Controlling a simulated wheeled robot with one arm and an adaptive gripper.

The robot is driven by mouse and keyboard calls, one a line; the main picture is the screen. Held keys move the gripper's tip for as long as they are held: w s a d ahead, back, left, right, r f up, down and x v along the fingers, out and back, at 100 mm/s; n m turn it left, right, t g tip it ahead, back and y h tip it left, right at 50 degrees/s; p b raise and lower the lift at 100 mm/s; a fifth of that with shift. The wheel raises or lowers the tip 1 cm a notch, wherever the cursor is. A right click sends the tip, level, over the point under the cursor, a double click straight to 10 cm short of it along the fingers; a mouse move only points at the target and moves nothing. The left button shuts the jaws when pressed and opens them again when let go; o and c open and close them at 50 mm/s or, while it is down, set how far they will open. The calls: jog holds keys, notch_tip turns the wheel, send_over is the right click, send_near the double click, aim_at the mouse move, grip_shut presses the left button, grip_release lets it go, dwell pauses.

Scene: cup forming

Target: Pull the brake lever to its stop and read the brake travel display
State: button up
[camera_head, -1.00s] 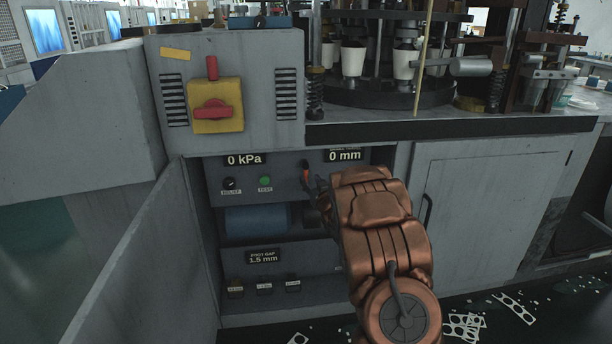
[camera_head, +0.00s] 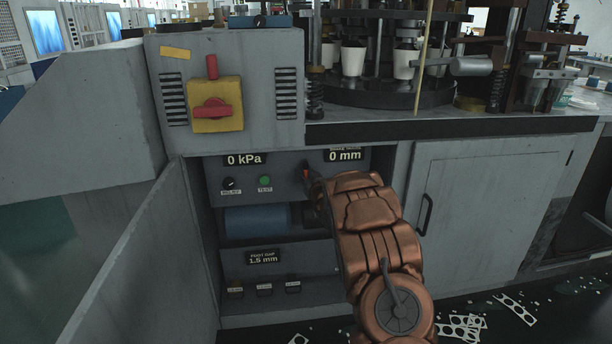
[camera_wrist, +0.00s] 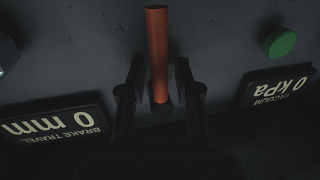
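The orange brake lever (camera_wrist: 157,45) stands out from the grey panel in the wrist view, which is upside down. Only a small part of the lever (camera_head: 305,173) shows in the head view, beside my copper arm. My gripper (camera_wrist: 159,85) has one dark finger on each side of the lever's lower part in the wrist picture. Narrow gaps show between the fingers and the lever, so it is open around it. The brake travel display (camera_head: 345,155) reads 0 mm; it also shows in the wrist view (camera_wrist: 55,125).
A vacuum display (camera_head: 244,160) reads 0 kPa, with a dark knob (camera_head: 229,184) and green button (camera_head: 265,181) below. A blue cylinder (camera_head: 257,221) lies beneath them. The open cabinet door (camera_head: 140,260) stands at the left. A closed door (camera_head: 490,210) is at the right.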

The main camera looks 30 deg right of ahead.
grip_shut()
dwell(0.3)
